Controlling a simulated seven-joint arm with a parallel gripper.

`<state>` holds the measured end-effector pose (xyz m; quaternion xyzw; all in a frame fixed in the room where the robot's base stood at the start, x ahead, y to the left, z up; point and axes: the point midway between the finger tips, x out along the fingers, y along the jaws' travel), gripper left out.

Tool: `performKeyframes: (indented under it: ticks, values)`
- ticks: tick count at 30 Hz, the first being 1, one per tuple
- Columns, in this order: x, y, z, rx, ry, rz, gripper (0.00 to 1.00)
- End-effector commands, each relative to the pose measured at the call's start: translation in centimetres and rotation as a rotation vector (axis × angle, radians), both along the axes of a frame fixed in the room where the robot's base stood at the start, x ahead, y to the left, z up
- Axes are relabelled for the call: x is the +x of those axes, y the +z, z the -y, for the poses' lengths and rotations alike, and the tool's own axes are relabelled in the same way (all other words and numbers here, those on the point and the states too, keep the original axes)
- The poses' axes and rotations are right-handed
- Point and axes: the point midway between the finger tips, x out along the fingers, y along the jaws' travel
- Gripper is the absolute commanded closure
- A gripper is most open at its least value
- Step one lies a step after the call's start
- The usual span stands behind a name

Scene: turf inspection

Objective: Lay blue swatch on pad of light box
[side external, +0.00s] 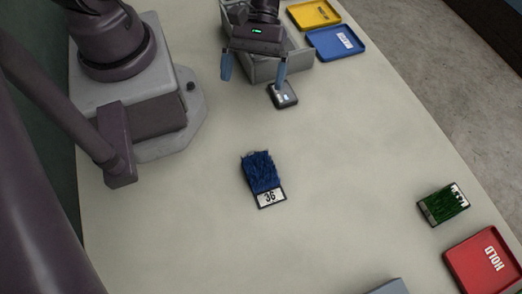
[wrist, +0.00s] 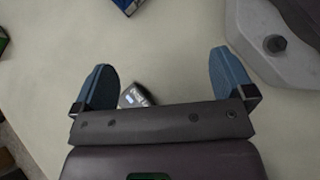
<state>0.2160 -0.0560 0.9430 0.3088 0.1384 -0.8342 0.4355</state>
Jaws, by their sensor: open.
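The blue swatch (side external: 262,172), a tufted blue piece with a white label reading 36, lies on the table in the middle of the side view. A corner of it shows at the top edge of the wrist view (wrist: 127,4). My gripper (side external: 253,80) is open and empty, well behind the swatch at the top of the side view. Its two blue fingers are spread wide in the wrist view (wrist: 162,62). A small dark device (side external: 284,95) lies near the right finger in the side view. I cannot tell for sure which thing is the light box.
A grey open bin (side external: 262,72) stands behind my gripper, beside a yellow tray (side external: 314,14) and a blue tray (side external: 336,43). A green swatch (side external: 443,205) and a red HOLD tray (side external: 485,262) lie at right. A grey object (side external: 390,287) is cut off below.

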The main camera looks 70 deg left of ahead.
Motion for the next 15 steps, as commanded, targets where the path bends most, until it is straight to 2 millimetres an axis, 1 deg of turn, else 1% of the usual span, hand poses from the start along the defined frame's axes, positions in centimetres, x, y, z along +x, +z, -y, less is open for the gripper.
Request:
performKeyframes:
  ticks: [1, 6, 12, 15]
  values:
    - [-0.2, -0.5, 1.0, -0.056, 0.048, -0.042, 0.0]
    - [0.0, -1.1, 3.3, -0.173, 0.159, -0.128, 0.0]
    - [0.3, -1.1, 4.5, -0.236, 0.219, -0.174, 0.0]
    - [0.1, -1.4, 5.2, -0.245, 0.223, -0.181, 0.0]
